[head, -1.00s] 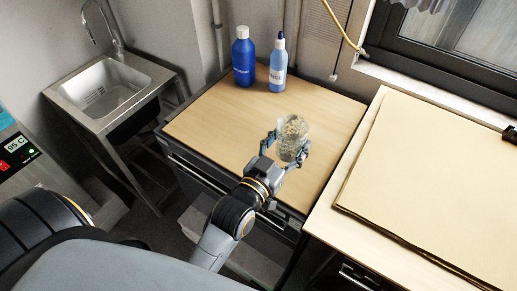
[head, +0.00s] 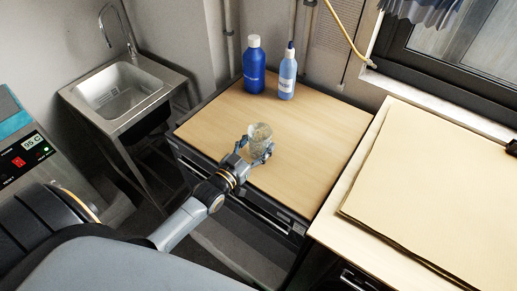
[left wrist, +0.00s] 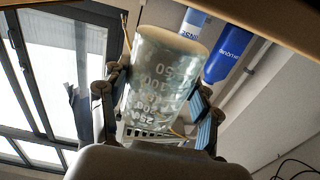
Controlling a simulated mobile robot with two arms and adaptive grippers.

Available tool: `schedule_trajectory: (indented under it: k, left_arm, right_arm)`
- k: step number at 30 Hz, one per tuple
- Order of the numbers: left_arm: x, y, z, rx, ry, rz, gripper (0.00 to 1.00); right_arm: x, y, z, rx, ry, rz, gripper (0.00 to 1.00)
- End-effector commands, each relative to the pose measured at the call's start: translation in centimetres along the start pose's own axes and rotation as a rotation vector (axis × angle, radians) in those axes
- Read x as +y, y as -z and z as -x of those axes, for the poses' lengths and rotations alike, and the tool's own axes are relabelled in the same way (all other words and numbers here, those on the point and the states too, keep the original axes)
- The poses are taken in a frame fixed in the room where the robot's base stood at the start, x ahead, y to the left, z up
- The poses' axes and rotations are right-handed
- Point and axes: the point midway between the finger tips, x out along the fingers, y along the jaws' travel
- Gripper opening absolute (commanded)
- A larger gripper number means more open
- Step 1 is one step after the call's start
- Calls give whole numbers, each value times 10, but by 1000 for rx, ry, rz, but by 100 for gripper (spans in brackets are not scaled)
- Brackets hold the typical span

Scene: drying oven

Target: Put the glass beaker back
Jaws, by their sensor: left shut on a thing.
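The clear glass beaker (head: 261,136) is over the near left part of the wooden-topped cabinet (head: 310,165). My left gripper (head: 255,149) is shut around its sides. In the left wrist view the beaker (left wrist: 165,80) sits between the two fingers of the gripper (left wrist: 158,108), with printed volume marks facing the camera. That view is upside down, and the beaker's base appears apart from the wooden top. The head view does not make the gap clear. My right gripper is not in view.
A blue bottle (head: 254,66) and a lighter blue-white bottle (head: 287,75) stand at the back of the cabinet. A device with a lit display (head: 28,150) is at the left, a sink (head: 120,92) behind it. The right table holds large flat sheets (head: 440,190). The cabinet's middle is clear.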

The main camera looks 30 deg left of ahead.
Motion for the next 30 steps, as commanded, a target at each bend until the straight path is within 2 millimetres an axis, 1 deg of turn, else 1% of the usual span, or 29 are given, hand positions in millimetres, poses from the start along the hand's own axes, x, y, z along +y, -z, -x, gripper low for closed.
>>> schedule_trajectory:
  k: [1,4,16,17,18,20,30]
  left_arm:
    - [2,-10,0,-4,-1,3,23]
    - [2,-22,0,-3,-1,2,23]
    - [3,-28,0,-1,-2,2,23]
    - [3,-29,1,-2,-2,2,65]
    - [3,-28,1,-2,-2,2,73]
    - [3,-28,1,-2,-2,2,85]
    - [3,-26,1,-2,-2,2,85]
  right_arm:
    - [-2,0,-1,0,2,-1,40]
    - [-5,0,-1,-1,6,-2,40]
    - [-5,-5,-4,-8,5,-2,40]
    - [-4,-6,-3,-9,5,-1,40]
    - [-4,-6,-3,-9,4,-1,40]
    - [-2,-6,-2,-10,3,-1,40]
    - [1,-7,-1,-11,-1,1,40]
